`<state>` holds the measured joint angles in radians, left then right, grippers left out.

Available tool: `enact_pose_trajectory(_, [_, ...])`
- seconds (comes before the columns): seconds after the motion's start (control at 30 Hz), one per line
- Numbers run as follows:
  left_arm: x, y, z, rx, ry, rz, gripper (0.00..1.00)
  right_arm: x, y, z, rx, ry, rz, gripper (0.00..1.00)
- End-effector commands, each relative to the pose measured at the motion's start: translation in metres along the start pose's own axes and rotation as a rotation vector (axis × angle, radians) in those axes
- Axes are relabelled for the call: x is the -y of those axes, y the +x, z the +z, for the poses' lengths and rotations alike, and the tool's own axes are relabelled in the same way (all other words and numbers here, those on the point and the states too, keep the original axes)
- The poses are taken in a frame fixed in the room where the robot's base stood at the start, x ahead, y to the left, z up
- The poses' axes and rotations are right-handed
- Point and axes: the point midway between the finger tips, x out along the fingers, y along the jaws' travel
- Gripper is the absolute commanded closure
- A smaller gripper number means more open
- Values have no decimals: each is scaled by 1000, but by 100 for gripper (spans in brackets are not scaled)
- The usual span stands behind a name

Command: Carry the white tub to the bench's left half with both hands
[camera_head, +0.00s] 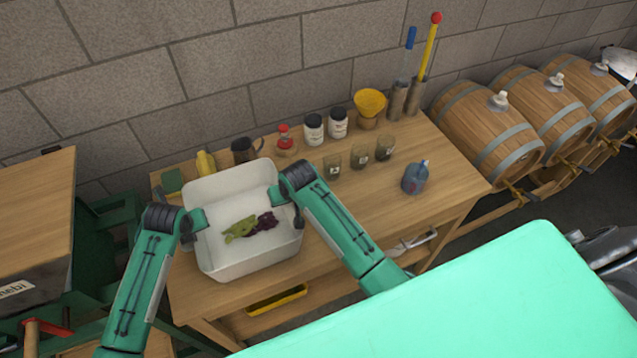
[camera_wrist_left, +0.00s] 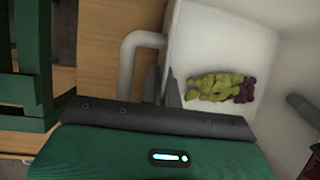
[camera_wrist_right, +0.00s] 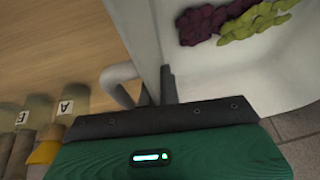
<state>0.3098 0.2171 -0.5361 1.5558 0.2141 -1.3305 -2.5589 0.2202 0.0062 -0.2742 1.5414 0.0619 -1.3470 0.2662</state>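The white tub (camera_head: 250,262) is over the left half of the wooden bench (camera_head: 450,178), near its front edge. I cannot tell whether it rests on the top or hangs just above it. Green grapes (camera_head: 238,229) and dark purple grapes (camera_head: 267,221) lie inside. My left gripper (camera_head: 192,222) is at the tub's left side, its fingers closed at the wall by the white handle (camera_wrist_left: 127,60). My right gripper (camera_head: 283,196) is at the right side, its fingers likewise closed at the wall by the other handle (camera_wrist_right: 112,80). The gripper bodies partly hide both handles.
Several small glasses (camera_head: 359,157) and a blue jug (camera_head: 415,177) stand right of the tub. Barrels (camera_head: 490,130) lie farther right.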

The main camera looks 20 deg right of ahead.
Motion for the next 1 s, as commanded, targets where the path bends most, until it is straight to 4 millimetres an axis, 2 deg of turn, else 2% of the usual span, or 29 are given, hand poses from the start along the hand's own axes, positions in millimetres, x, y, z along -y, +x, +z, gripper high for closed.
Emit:
enact_pose_trajectory(0.3, [-2,15,-5,2,-1,0,100,-2,15,6,-1,0,1,100])
enact_pose_trajectory(0.4, [-2,13,-5,0,-1,1,79,-2,13,6,1,0,1,79])
enact_pose_trajectory(0.43, [-2,13,-5,0,0,1,75,-2,13,6,1,0,1,75])
enact_pose_trajectory(0.77, [-3,9,-4,2,0,2,75,-3,13,5,0,1,2,75])
enact_pose_trajectory(1.0, [-3,-20,-4,4,2,2,75,-3,13,5,0,1,3,75])
